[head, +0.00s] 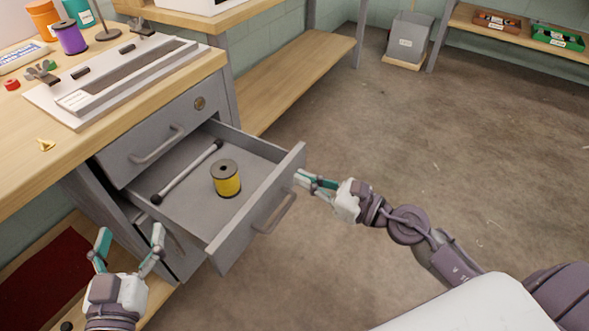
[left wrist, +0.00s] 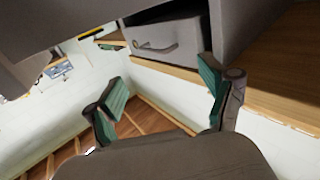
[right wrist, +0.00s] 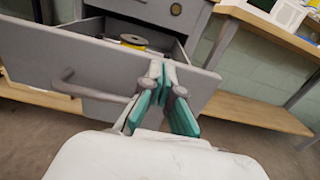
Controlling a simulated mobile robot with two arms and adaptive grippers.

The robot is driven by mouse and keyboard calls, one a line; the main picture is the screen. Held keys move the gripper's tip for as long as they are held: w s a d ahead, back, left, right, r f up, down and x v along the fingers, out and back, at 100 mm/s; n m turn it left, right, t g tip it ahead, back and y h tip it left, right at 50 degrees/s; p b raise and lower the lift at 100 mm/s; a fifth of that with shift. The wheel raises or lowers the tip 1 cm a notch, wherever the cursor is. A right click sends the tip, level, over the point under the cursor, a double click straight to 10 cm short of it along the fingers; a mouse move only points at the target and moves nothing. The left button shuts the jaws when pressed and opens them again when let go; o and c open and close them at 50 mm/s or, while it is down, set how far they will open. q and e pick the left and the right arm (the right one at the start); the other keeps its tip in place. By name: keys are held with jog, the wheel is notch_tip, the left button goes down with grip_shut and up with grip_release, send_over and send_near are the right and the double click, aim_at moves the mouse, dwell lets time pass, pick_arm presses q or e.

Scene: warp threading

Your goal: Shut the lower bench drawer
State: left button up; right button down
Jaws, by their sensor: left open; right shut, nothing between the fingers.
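The open grey drawer (head: 245,238), below the shut upper drawer (head: 150,140), is pulled far out of the bench. It holds a yellow spool (head: 226,180) and a grey rod with dark ends (head: 187,172). Its front panel and bar handle also show in the right wrist view (right wrist: 110,75). My right gripper (head: 300,178) is shut and empty beside the right end of that panel; I cannot tell if it touches. My left gripper (head: 130,232) is open and empty, left of the open drawer. In the left wrist view, a grey front with a handle (left wrist: 165,40) lies beyond its fingers.
The bench top (head: 60,150) carries a white slotted board (head: 115,80), a purple spool (head: 70,37) and small tools. A low shelf with a dark red mat (head: 45,275) is at lower left. A grey bin (head: 408,40) stands far back. The floor right of the drawer is clear.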

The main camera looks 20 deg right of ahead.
aim_at(284, 170)
pick_arm(q)
jog(key=shift+s+a+f+g, duration=0.1)
jog(key=shift+a+f+g, duration=0.05)
jog(key=shift+f+g, duration=0.45)
jog(key=shift+s+a+f+g, duration=0.15)
jog(key=shift+f+g, duration=0.25)
jog(key=shift+f, duration=0.4)
pick_arm(e)
jog(key=shift+x, duration=1.45)
jog(key=shift+w, duration=0.1)
